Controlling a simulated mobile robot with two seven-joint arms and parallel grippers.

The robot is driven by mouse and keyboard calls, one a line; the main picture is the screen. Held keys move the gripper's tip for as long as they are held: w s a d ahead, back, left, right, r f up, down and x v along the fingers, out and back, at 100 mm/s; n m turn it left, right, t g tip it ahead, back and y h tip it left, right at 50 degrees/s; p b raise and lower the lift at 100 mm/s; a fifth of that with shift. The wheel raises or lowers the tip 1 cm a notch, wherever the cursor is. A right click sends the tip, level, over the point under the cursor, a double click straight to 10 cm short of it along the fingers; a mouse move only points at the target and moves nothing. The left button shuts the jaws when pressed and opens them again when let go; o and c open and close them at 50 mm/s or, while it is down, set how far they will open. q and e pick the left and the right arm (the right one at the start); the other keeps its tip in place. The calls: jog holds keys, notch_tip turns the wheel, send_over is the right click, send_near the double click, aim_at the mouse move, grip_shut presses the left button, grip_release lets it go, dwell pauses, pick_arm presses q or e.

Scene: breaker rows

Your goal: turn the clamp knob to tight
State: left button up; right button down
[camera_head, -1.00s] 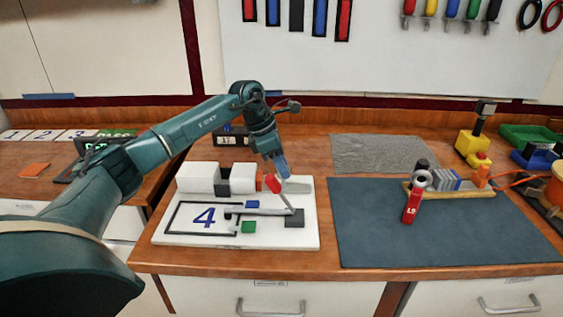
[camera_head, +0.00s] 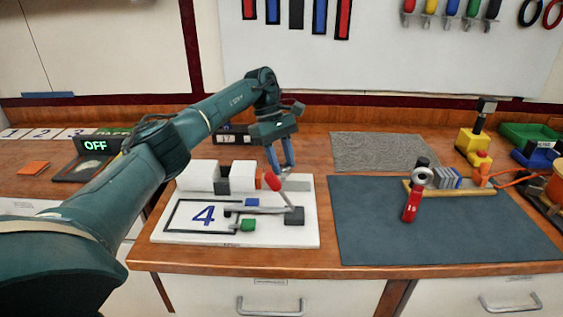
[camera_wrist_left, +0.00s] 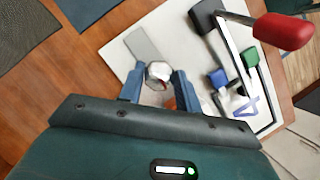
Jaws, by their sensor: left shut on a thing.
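The clamp knob (camera_wrist_left: 158,74) shows in the wrist view as a small silver-grey faceted piece at the far edge of the white board (camera_head: 165,237). My left gripper (camera_wrist_left: 159,82) is shut on it, one blue finger on each side. In the head view my left gripper (camera_head: 281,170) points down behind the red-handled lever (camera_head: 274,183), and I cannot make out the knob there. The lever tilts up from a dark block (camera_head: 294,216); its red handle (camera_wrist_left: 283,31) is at the upper right in the wrist view. My right gripper is not in view.
The board carries white blocks (camera_head: 198,176), a blue block (camera_head: 252,202), a green block (camera_head: 248,225) and a printed 4. A dark mat (camera_head: 440,235) with a red-handled tool (camera_head: 411,207) lies to the right. A display (camera_head: 95,146) reading OFF stands left.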

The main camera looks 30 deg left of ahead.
pick_arm(q)
jog(key=m+g, duration=0.1)
jog(key=m, duration=0.3)
jog(key=shift+w+d+y+b, duration=0.1)
jog(key=shift+y+b, duration=0.2)
jog(key=shift+b, duration=0.05)
jog(key=shift+m+g+y, duration=0.3)
jog(key=shift+m+g, duration=0.1)
jog(key=shift+m, duration=0.7)
jog(key=o, duration=1)
jog(key=shift+c, duration=0.2)
